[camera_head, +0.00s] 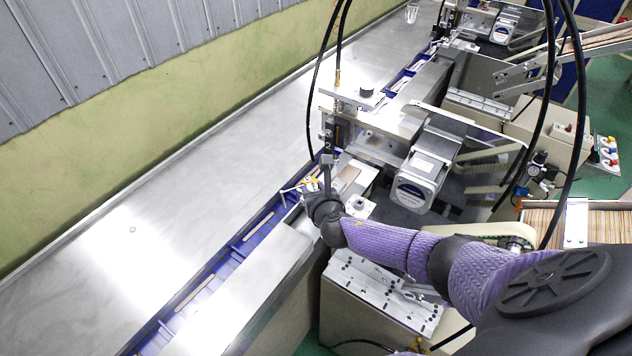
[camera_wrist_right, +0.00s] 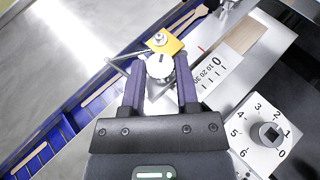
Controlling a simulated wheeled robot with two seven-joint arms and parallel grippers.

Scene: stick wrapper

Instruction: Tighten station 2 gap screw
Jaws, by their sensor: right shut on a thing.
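The gap screw (camera_wrist_right: 160,66) shows in the right wrist view as a round silver head with a dark slot. My right gripper (camera_wrist_right: 160,78) is shut on it, with one purple finger on each side. A yellow plate (camera_wrist_right: 172,45) with a bolt lies just beyond the screw, and a thin metal lever (camera_wrist_right: 116,68) sticks out to the left. In the head view my right gripper (camera_head: 311,186) is small and partly hidden at the station by the blue channel. The screw is too small to make out there. My left gripper is not in view.
A scale (camera_wrist_right: 214,76) marked from 0 and a numbered dial (camera_wrist_right: 283,133) lie right of the screw. A blue channel (camera_head: 262,222) carrying wooden sticks runs past the station. The machine (camera_head: 418,180) and hanging black cables stand close to my right arm.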

